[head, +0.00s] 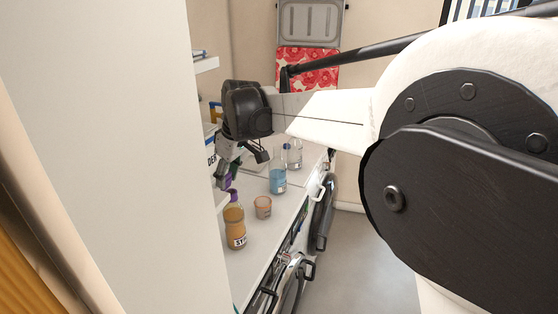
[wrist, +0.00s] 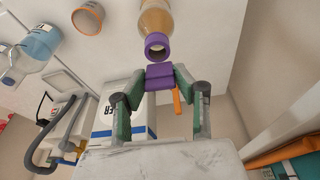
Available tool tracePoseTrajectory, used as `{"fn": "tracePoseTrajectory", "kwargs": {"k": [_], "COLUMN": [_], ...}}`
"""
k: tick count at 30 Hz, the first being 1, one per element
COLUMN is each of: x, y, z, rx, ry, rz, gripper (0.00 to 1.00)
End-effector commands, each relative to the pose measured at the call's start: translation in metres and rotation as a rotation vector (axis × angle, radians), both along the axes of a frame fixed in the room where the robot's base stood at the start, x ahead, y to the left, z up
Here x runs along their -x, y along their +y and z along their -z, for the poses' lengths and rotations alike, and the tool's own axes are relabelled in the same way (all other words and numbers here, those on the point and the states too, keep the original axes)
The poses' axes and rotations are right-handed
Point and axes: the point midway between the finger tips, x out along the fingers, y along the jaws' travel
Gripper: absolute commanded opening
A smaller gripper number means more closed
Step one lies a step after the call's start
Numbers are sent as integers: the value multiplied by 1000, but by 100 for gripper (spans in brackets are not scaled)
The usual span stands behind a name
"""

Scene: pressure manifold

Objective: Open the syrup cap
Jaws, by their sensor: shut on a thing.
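The syrup bottle (head: 235,228) stands upright on the white counter, amber with a white label and a purple collar at its neck. In the wrist view the bottle (wrist: 155,18) is at the top, its purple ring-shaped mouth (wrist: 157,46) facing me. My gripper (head: 227,181) is just above the bottle's neck. In the wrist view my gripper (wrist: 160,77) is shut on a purple block, which looks like the syrup cap (wrist: 159,84). The cap lies right beside the ring; I cannot tell whether they touch.
A small orange-rimmed cup (head: 263,207) and a blue bottle (head: 278,180) stand to the right, with a clear bottle (head: 294,153) behind. A white box with lettering (wrist: 120,118) is near my gripper. A wall panel (head: 130,150) fills the left.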

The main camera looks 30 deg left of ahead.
Motion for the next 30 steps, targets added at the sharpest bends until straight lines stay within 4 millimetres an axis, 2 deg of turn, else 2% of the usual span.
{"fn": "tracePoseTrajectory", "kwargs": {"k": [18,19,22,30], "x": [0,0,0,0], "y": [1,1,1,1], "z": [1,1,1,0], "rx": [41,41,40,40], "ry": [2,2,2,2], "rz": [0,0,0,0], "gripper": [2,32,45,48]}}
